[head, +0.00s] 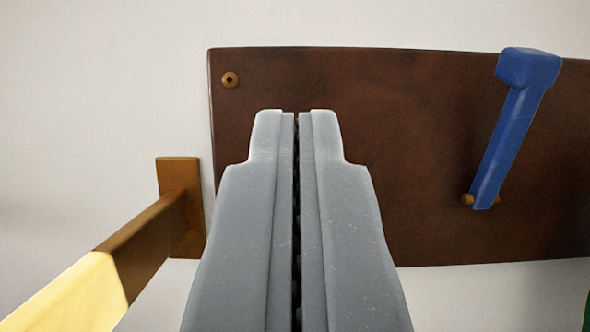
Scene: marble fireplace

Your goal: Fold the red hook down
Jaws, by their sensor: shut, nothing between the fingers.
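No red hook shows in the head view. A dark brown wooden board (425,150) is fixed to the pale wall. A blue hook (515,125) is mounted on its right part. It leans up and to the right from a small brass pivot (467,199) and has a thick block at its upper end. My gripper (296,112) is shut and empty, pointing at the left part of the board. It stands left of the blue hook, apart from it. The gripper hides part of the board.
A brass-coloured bar (130,250) with a wall plate (180,205) sticks out at the lower left, close to my gripper. A screw (229,79) sits in the board's upper left corner. A green edge (587,315) shows at the lower right.

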